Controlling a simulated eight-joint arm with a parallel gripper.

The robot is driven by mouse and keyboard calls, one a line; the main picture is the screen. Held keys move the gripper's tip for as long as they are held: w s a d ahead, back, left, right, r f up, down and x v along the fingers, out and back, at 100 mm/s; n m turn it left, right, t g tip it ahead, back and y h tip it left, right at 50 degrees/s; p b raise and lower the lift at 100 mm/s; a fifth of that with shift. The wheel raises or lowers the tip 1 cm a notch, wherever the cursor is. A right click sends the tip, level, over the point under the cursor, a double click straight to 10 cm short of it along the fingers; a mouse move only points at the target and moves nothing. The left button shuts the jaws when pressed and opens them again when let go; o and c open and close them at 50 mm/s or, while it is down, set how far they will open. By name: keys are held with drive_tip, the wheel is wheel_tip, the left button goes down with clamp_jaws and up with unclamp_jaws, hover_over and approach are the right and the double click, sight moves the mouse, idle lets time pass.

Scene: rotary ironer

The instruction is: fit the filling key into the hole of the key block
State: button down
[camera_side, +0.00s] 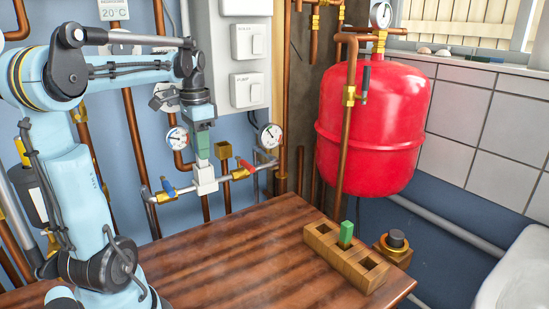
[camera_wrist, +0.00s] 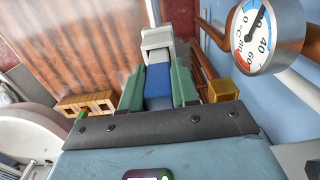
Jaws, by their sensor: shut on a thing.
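My gripper (camera_side: 203,147) points down, its green fingers shut on a blue key (camera_wrist: 158,80), which I take to be the filling key. In the side view a finger hides the blue key. The white key block (camera_side: 205,179) sits on the pipe manifold directly below the fingertips. It also shows just beyond the blue key in the wrist view (camera_wrist: 157,42). The key's far end meets the block's outline there. The hole is hidden, and I cannot tell whether the key is in it.
A blue-handled valve (camera_side: 168,187) and a red-handled valve (camera_side: 241,173) flank the block. A brass box (camera_side: 224,150) and gauges are close by. A wooden rack (camera_side: 322,245) holding a green key (camera_side: 346,232) stands on the table (camera_side: 215,262). The table's middle is clear.

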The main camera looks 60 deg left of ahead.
wheel_tip(320, 180, up, 2)
drive_tip(key=shift+d+r, duration=0.15)
drive_tip(key=shift+r, duration=0.05)
drive_tip(key=w+d+r, duration=0.3)
drive_tip(key=d+r, duration=0.3)
drive_tip(key=d, duration=0.5)
drive_tip(key=w+d+f, duration=0.3)
drive_tip(key=w+d, duration=0.2)
drive_tip(key=d, duration=0.2)
drive_tip(key=w+d+f, duration=0.2)
drive_tip(key=w+d, duration=0.2)
drive_tip(key=d, duration=0.4)
drive_tip(key=d+f, duration=0.3)
drive_tip(key=d, duration=0.6)
drive_tip(key=d+f, duration=0.4)
drive_tip(key=d, duration=0.5)
approach(343, 253)
drive_tip(key=shift+w+d+f, duration=0.35)
drive_tip(key=shift+d+f, duration=0.5)
drive_tip(key=shift+f, duration=0.1)
drive_tip(key=shift+w+d+f, duration=0.4)
drive_tip(key=shift+d+f, duration=0.5)
drive_tip(key=shift+f, duration=0.05)
drive_tip(key=shift+w+d+f, duration=0.35)
drive_tip(key=shift+d+f, duration=0.5)
drive_tip(key=shift+f, duration=0.1)
drive_tip(key=shift+f, duration=0.2)
